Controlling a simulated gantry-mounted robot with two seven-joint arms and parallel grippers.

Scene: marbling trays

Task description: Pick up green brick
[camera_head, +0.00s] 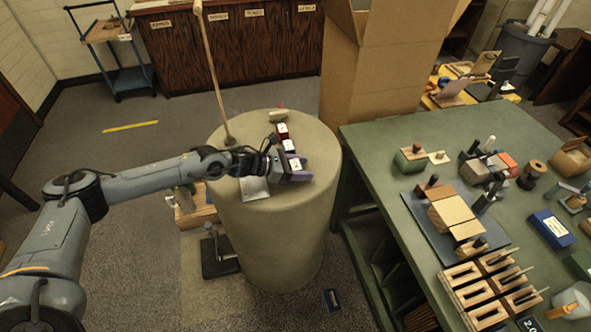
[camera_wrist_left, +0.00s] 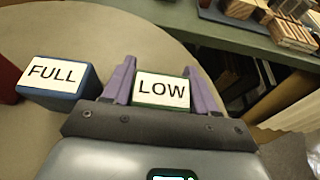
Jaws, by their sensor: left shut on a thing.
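The green brick (camera_wrist_left: 162,104) has a white label reading LOW on top, and its green edge shows in the left wrist view. My left gripper (camera_wrist_left: 160,78) has its two purple fingers shut on this brick, one on either side. In the head view my left gripper (camera_head: 299,169) is over the top of the round pedestal (camera_head: 262,198), near its right side. The brick there is mostly hidden by the fingers. I cannot tell whether it is touching the pedestal. My right gripper is not in view.
A blue brick labelled FULL (camera_wrist_left: 58,77) stands just left of the gripper, with a red brick (camera_head: 282,130) beyond it. A wooden stick (camera_head: 213,75) rises from the pedestal. A green table (camera_head: 385,180) with trays and blocks stands at the right.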

